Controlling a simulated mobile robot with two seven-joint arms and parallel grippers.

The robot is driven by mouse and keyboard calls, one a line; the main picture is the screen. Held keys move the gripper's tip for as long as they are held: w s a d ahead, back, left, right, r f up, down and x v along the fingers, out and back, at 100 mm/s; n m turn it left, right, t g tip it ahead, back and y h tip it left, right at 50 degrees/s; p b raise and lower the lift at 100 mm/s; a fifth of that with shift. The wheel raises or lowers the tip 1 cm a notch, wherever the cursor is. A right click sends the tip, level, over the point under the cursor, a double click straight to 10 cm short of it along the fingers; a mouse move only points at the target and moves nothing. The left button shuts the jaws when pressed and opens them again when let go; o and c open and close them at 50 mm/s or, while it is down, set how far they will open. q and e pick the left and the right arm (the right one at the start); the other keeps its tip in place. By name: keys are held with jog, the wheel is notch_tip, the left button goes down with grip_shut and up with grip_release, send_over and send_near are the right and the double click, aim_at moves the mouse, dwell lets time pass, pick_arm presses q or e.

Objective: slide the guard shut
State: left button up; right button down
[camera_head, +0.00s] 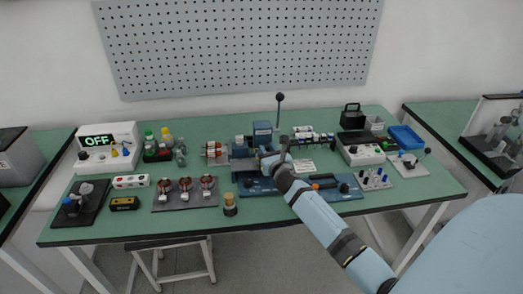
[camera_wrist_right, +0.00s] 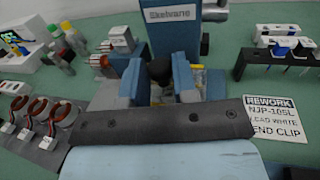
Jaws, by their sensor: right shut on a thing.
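A blue machine (camera_head: 262,131) labelled "Skelvane" stands mid-table; its blue body also shows at the top of the right wrist view (camera_wrist_right: 173,28). My right gripper (camera_head: 270,158) reaches in from the lower right to the front of this machine. In the right wrist view its two blue-grey fingers stand either side of a dark round knob (camera_wrist_right: 160,71), and it is shut on that knob. The guard itself is mostly hidden behind the fingers and wrist; I cannot tell how far it is slid. My left gripper is in neither view.
Stators (camera_head: 186,188) sit on a grey mat at the left. A tester reading OFF (camera_head: 100,150) stands behind them. A rework card (camera_wrist_right: 279,118) lies right of the gripper. A black-knobbed lever (camera_head: 279,99) rises beside the machine. A blue tray (camera_head: 406,135) is at the right.

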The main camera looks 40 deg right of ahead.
jog(key=shift+d, duration=0.15)
jog(key=c, duration=0.9)
grip_release()
jog(key=shift+s+d, duration=0.15)
jog(key=shift+s+a, duration=0.15)
jog(key=shift+a, duration=0.05)
jog(key=v, duration=1.3)
jog(key=shift+s+b, duration=0.2)
jog(key=shift+b, duration=0.1)
jog(key=shift+a+r, duration=0.1)
